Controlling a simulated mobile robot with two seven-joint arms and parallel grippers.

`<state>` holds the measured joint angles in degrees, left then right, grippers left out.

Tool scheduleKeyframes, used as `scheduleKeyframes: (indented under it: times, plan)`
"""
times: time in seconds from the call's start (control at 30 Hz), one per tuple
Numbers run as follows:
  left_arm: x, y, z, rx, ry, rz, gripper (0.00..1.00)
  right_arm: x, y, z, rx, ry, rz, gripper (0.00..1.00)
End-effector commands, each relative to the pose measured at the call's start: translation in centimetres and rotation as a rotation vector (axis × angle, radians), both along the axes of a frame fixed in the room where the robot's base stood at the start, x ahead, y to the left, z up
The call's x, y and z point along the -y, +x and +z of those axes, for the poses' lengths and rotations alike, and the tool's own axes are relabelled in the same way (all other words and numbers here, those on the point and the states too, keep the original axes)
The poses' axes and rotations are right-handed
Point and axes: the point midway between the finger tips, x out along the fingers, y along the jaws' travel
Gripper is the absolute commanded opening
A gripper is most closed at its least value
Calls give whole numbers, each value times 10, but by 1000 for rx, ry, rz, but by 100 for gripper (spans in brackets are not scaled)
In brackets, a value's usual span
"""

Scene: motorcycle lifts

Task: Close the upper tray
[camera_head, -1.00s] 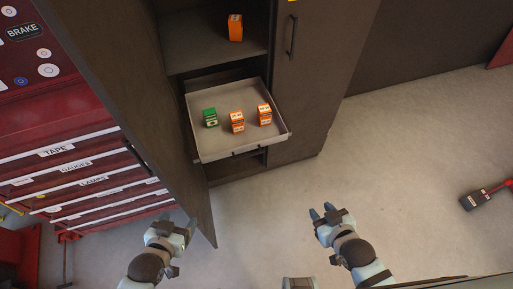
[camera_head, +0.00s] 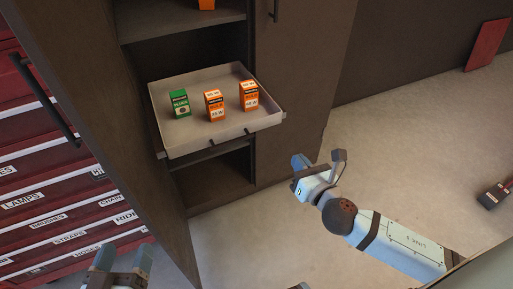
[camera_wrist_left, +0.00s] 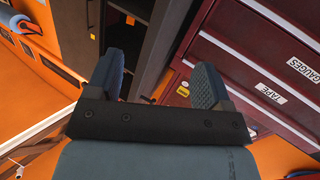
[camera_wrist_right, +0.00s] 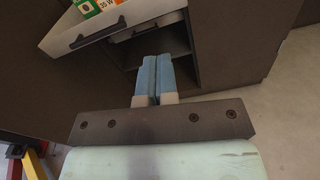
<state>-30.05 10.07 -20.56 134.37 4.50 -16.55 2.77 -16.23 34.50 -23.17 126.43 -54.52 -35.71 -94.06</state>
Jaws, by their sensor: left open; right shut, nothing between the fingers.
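The upper tray (camera_head: 190,138) is a light grey drawer pulled out of the dark cabinet. It holds a green box (camera_head: 180,103) and two orange boxes (camera_head: 214,106) (camera_head: 249,96), all upright. The tray's front with its dark handle also shows at the upper left of the right wrist view (camera_wrist_right: 100,34). My right gripper (camera_head: 299,163) is shut and empty, apart from the tray, to the right of and below its front corner. Its closed fingers show in the right wrist view (camera_wrist_right: 156,80). My left gripper (camera_head: 122,260) is open and empty, low beside the cabinet door.
The open cabinet door (camera_head: 110,130) stands left of the tray, between it and the red labelled drawers (camera_head: 60,215). A lower tray (camera_wrist_right: 135,33) sits inside the cabinet. Another orange box (camera_head: 206,4) is on the shelf above. The floor (camera_head: 400,150) at right is mostly clear.

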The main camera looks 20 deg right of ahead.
Motion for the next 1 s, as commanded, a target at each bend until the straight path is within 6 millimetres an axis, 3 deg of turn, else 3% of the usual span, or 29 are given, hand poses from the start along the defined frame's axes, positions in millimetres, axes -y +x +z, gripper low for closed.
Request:
scheduleKeyframes:
  times: [0.03, 0.13, 0.37, 0.8, 1.0]
  plan:
    - [1, 0, -8, 12, -8, -4, 74, 1, 2, -7, 24, -61, 3, 0]
    - [2, -1, -7, 22, -17, -6, 74, 2, 3, -4, 52, -138, 3, 0]
    - [4, -1, 0, 44, -30, -11, 74, 2, 22, 0, 61, -162, 2, 0]
    - [12, -3, 24, 159, -107, -39, 74, -1, 106, -1, 60, -157, 1, 0]
    - [16, -5, 36, 215, -145, -53, 74, -2, 133, -2, 58, -157, 2, 0]
